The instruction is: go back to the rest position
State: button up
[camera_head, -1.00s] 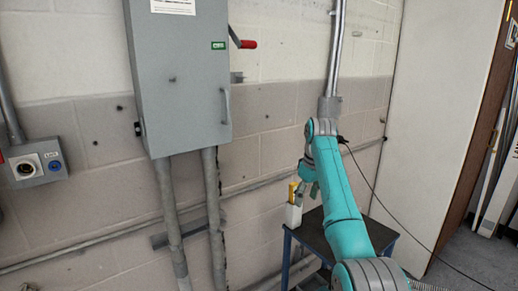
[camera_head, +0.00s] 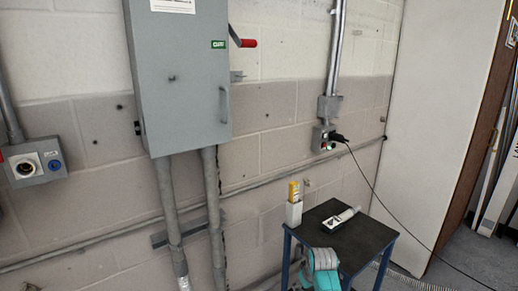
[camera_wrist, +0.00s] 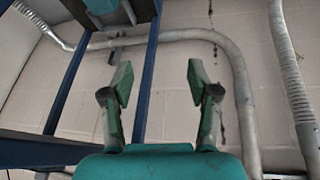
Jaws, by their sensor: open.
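My gripper (camera_wrist: 158,85) is open and empty in the wrist view, its two fingers spread apart with the block wall and conduit behind them. In the head view only a teal and grey part of my arm shows at the bottom, in front of the table; the gripper itself is out of that view.
A small dark-topped table (camera_head: 352,243) with blue legs stands by the wall. On it are a white holder with a yellow item (camera_head: 294,204) and a white and dark handheld device (camera_head: 341,219). A black cable (camera_head: 372,182) runs from the wall outlet box (camera_head: 323,140). A grey cabinet (camera_head: 178,85) with a red-handled lever hangs left.

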jog(key=s+d+f+m+t, duration=0.1)
jog(key=s+f+t, duration=0.1)
jog(key=s+f, duration=0.75)
jog(key=s+f+m+t, duration=0.1)
jog(key=s+f, duration=0.6)
jog(key=s, duration=0.6)
jog(key=s+t, duration=0.2)
jog(key=s, duration=1)
jog(key=s+d+r+m+t, duration=0.1)
jog(key=s+r, duration=0.4)
jog(key=s, duration=0.4)
jog(key=s+r+m+t, duration=0.1)
jog(key=s+r+t, duration=0.1)
jog(key=s+r, duration=0.55)
jog(key=s+r+m+t, duration=0.1)
jog(key=s+r+t, duration=0.1)
jog(key=s+r, duration=1)
notch_tip(320, 180, up, 3)
jog(key=shift+s+d+f+h, duration=0.1)
jog(key=shift+s+d+h, duration=0.1)
jog(key=shift+d+h, duration=0.15)
